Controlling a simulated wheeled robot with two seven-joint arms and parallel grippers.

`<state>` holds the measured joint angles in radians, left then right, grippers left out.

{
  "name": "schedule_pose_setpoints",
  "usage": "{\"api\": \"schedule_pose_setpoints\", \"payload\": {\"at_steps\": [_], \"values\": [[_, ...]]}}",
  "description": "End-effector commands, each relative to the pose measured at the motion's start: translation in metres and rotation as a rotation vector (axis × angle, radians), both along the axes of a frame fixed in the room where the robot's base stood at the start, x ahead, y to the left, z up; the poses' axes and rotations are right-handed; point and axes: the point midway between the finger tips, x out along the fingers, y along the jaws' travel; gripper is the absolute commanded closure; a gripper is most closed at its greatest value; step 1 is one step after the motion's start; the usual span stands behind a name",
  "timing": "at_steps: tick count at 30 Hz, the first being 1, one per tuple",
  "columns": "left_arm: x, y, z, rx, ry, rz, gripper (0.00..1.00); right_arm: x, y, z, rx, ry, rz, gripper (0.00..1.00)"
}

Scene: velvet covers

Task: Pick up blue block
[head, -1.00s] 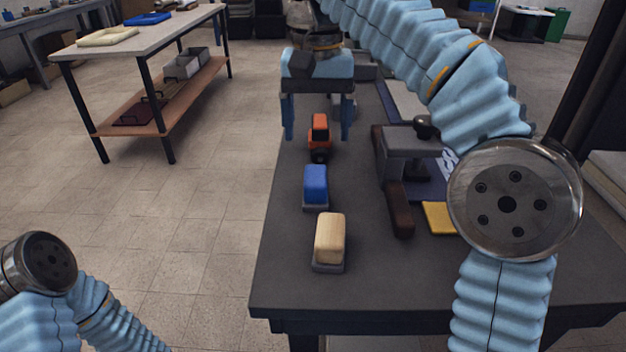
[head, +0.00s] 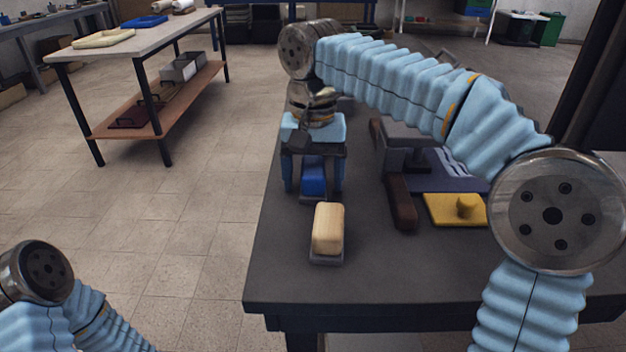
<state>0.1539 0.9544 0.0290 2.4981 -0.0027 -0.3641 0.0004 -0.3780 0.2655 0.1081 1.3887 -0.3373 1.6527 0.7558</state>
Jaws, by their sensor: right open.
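The blue block (head: 313,180) stands on a small grey base on the dark table (head: 400,270), behind a pale wooden block (head: 328,228). My right gripper (head: 314,187) is open, with one finger on the left of the blue block and one on the right. The gripper body hides the block's upper back part. I cannot tell whether the fingers touch it. The orange thing seen earlier behind the blue block is hidden by the gripper. My left arm shows at the lower left, but its gripper is out of view.
A dark brown handle (head: 401,201) and a yellow plate with a knob (head: 455,209) lie to the right of the blocks. A dark blue cloth (head: 440,172) lies behind them. The table's left edge is close to the blocks. The front of the table is clear.

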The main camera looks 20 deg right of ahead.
Motion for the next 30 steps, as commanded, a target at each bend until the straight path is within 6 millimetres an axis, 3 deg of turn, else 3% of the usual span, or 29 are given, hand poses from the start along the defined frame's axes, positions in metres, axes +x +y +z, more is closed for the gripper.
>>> {"api": "schedule_pose_setpoints", "payload": {"at_steps": [3, 15, 25, 30], "values": [[0.0, 0.0, 0.0, 0.0, 0.0, 0.0, 1.0, 0.0, 0.0, 0.001, 0.0, 0.0, 0.0, 0.25], [0.0, 0.0, 0.0, 0.0, 0.0, 0.0, 1.0, 0.0, 0.0, 0.001, 0.0, 0.0, 0.001, 0.87], [0.0, 0.0, 0.002, 0.0, 0.0, 0.0, 1.0, 0.0, 0.0, 0.005, 0.0, -0.001, 0.001, 0.88], [0.0, 0.0, 0.009, -0.001, 0.0, -0.001, 1.0, 0.001, 0.001, 0.029, 0.0, -0.002, 0.002, 0.88]]}}
